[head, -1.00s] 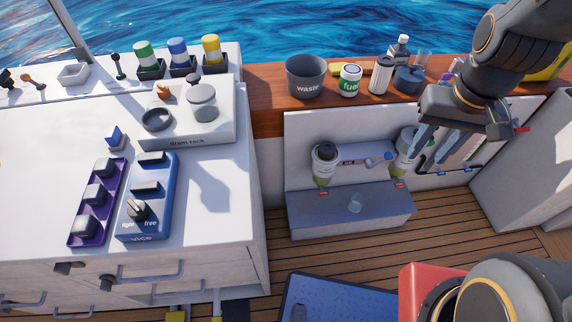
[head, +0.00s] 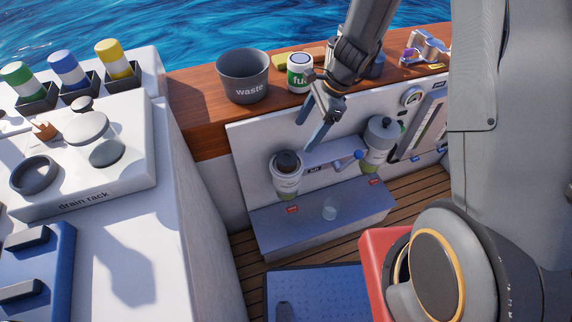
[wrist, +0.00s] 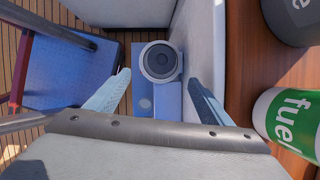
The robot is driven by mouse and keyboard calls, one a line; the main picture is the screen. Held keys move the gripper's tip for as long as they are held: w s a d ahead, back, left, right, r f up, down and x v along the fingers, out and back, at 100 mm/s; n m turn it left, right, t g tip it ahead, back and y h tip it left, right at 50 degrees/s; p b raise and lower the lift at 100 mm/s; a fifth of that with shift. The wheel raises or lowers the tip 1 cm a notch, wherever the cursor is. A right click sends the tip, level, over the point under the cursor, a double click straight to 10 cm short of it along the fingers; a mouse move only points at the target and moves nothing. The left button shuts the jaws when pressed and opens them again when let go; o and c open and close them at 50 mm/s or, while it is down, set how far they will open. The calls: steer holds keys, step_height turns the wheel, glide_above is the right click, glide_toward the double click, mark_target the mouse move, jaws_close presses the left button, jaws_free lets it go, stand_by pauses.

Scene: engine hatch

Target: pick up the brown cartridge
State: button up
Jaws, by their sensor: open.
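The likely brown cartridge (head: 288,161) shows as a dark brownish round top seated in a pale, part-clear cylindrical housing (head: 286,184) at the left of the white wall panel. In the wrist view a dark round top (wrist: 160,60) inside a grey ring lies ahead, roughly centred between the fingers. Its lower part is hidden in the housing, and its colour looks nearly black there. My gripper (head: 304,136) is open and empty, pointing down above and slightly right of the housing in the head view. Its two fingers are apart in the wrist view (wrist: 157,82), not touching the cartridge.
A waste bin (head: 243,78) and a fuel can (head: 298,74) stand on the wooden ledge beside my arm. A second housing (head: 379,143) is at right on the panel. A grey step (head: 325,222) is below. The drain rack (head: 85,190) is at left.

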mark_target(288, 157)
steer(key=p+x, duration=0.1)
steer(key=x, duration=1.1)
steer(key=shift+w+a, duration=0.15)
steer(key=shift+a, duration=0.05)
steer(key=shift+c, duration=0.4)
steer(key=c, duration=1.4)
